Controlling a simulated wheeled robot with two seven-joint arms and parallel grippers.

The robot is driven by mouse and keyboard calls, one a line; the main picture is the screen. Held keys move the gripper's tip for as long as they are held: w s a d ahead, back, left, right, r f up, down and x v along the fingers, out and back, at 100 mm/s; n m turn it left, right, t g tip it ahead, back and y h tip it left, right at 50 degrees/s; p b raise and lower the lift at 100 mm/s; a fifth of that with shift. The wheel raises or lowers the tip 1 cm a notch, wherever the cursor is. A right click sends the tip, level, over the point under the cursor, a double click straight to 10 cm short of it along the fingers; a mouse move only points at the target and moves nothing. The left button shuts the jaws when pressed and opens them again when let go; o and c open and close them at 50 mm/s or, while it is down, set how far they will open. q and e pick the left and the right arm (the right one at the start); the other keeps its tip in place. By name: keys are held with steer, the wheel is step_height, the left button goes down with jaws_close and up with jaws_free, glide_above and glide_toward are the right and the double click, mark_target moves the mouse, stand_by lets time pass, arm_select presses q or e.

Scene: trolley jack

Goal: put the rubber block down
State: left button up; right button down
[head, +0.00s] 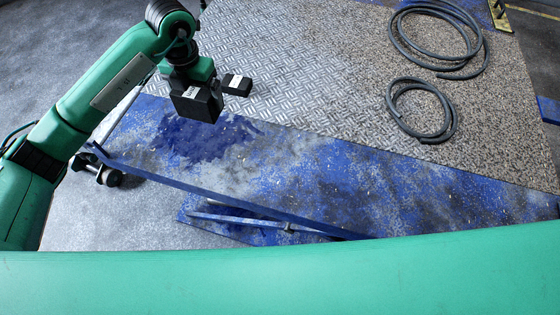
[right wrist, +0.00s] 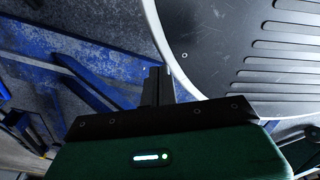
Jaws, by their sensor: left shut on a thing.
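A black rubber block (head: 203,106) with a small white label is in my left gripper (head: 196,88), which reaches in from the upper left and points down. The gripper is shut on the block; its fingertips are mostly hidden. The held block shows above the blue, paint-worn bench edge, next to the metal tread plate (head: 290,50). A second, similar black block (head: 237,84) lies on the tread plate just right of the gripper. My right gripper (right wrist: 157,85) shows only in the right wrist view, its dark fingers together at the middle, with nothing seen between them.
Two coils of dark hose, a large one (head: 400,45) and a smaller one (head: 393,110), lie on the speckled mat (head: 490,125) at the right. Blue frame bars (head: 230,200) run below the blue surface (head: 350,175). Tread plate between block and hoses is clear.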

arm_select(q)
step_height(320, 180, down, 16)
steer(key=shift+d+f+p, duration=0.1)
steer(key=shift+f+p, duration=0.05)
steer(key=shift+p, duration=0.95)
step_height(320, 180, down, 3)
steer(key=shift+f, duration=0.55)
steer(key=o, duration=1.2)
steer(key=shift+c, duration=0.2)
steer(key=shift+r, duration=0.45)
step_height(320, 180, up, 3)
steer(key=shift+w+r, duration=0.1)
step_height(320, 180, up, 8)
steer(key=b, duration=0.1)
steer(key=shift+r+b, duration=0.15)
steer(key=shift+b, duration=0.2)
arm_select(e)
steer(key=shift+s+d, duration=0.4)
steer(key=shift+d, duration=0.05)
